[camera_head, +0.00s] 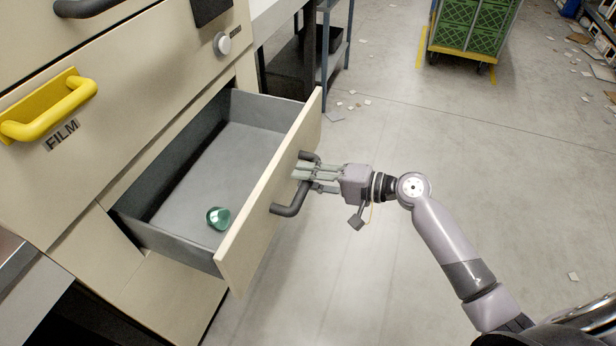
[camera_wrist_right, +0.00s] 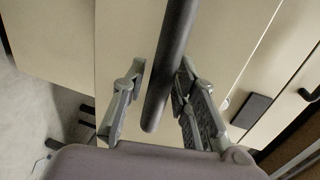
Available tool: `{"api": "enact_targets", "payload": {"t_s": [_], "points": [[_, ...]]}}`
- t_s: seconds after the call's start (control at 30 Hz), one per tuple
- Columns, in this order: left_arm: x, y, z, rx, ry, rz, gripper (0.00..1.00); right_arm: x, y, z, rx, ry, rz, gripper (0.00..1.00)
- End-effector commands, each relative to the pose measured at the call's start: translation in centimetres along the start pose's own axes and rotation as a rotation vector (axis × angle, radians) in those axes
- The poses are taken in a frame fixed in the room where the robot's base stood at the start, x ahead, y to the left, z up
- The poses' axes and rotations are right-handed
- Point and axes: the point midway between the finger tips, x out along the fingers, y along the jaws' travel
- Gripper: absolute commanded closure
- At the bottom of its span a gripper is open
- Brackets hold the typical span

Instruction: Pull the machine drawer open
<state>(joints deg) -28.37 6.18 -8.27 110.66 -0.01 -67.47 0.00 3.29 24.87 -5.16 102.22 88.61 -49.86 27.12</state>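The machine drawer (camera_head: 262,205) is pulled well out of the beige machine; its grey inside is visible. A small green cup-like object (camera_head: 217,217) lies on its floor. The dark bar handle (camera_head: 289,207) is on the drawer's front. My right gripper (camera_head: 303,174) is at this handle, its fingers reaching around the bar. In the right wrist view the handle (camera_wrist_right: 170,60) runs between the spread fingers (camera_wrist_right: 161,85), close to the right finger, with a gap at the left one. My left gripper is not in view.
A yellow handle (camera_head: 50,108) marked FILM and a round knob (camera_head: 222,44) are on the machine above the drawer. A trolley with green crates (camera_head: 468,28) stands at the back. The floor (camera_head: 390,120) right of the drawer is mostly clear, with scattered scraps.

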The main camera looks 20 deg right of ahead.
Motion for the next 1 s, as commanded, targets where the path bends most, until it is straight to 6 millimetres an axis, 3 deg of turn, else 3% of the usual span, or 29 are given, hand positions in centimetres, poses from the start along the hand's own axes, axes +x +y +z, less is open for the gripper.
{"api": "enact_targets", "payload": {"t_s": [0.13, 0.53, 1.0], "points": [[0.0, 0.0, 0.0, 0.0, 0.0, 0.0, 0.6, 0.0, 0.0, 0.0, 0.0, 0.0, -0.001, 0.62], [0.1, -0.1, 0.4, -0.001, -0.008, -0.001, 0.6, -0.9, 0.1, 0.0, 0.001, 0.001, 0.001, 0.62], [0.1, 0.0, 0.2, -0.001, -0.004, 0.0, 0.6, -10.0, 0.1, 0.0, 0.001, 0.001, 0.002, 0.62]]}}
